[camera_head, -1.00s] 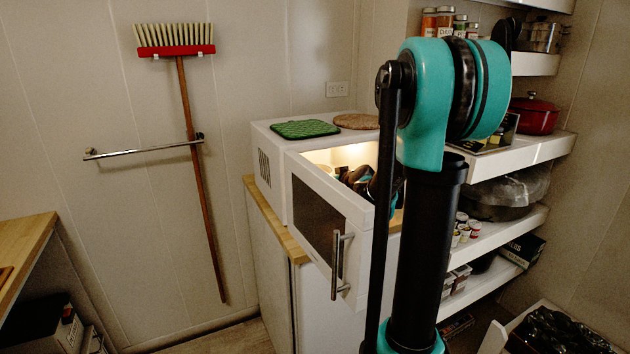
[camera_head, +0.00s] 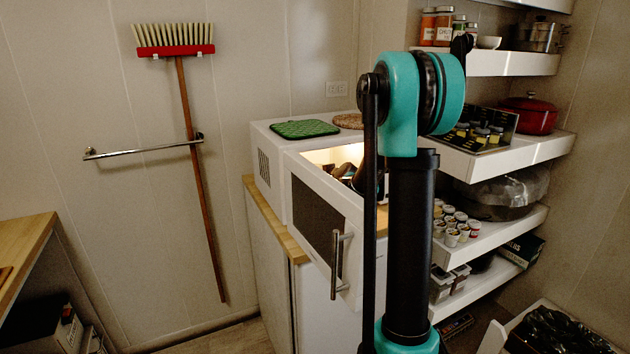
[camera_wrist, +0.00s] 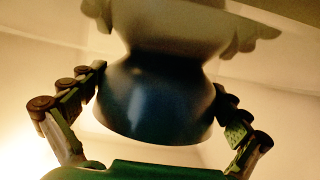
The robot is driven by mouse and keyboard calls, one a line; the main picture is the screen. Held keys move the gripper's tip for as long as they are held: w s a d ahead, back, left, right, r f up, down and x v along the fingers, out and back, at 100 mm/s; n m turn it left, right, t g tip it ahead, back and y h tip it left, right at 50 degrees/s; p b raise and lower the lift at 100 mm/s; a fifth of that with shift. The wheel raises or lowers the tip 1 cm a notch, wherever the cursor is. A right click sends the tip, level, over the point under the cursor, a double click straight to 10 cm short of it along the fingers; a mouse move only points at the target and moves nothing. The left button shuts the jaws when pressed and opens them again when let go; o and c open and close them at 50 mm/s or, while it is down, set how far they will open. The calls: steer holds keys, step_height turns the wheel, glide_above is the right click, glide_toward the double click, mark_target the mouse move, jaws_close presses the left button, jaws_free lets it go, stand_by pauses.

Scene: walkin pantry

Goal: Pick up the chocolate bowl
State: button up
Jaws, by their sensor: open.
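A dark, bluish bowl (camera_wrist: 155,105) sits inside the lit microwave (camera_head: 322,210), whose door is open. In the wrist view my gripper (camera_wrist: 160,80) is open, with one finger on each side of the bowl. The fingertips are close to its sides; I cannot tell whether they touch. A mirrored image of the bowl and fingers shows above it on a shiny surface. In the head view my gripper reaches into the microwave opening and is partly hidden by my arm and the door. I cannot make out the bowl there for sure, nor any chocolate in it.
The microwave door (camera_head: 320,222) stands open toward the front, beside my arm. Shelves at right hold jars, a red pot (camera_head: 532,115) and a small white bowl (camera_head: 489,42). A broom (camera_head: 195,150) hangs on the wall.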

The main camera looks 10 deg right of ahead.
steer(key=shift+c, duration=0.6)
steer(key=c, duration=0.9)
steer(key=shift+c, duration=0.5)
steer(key=shift+r, duration=0.15)
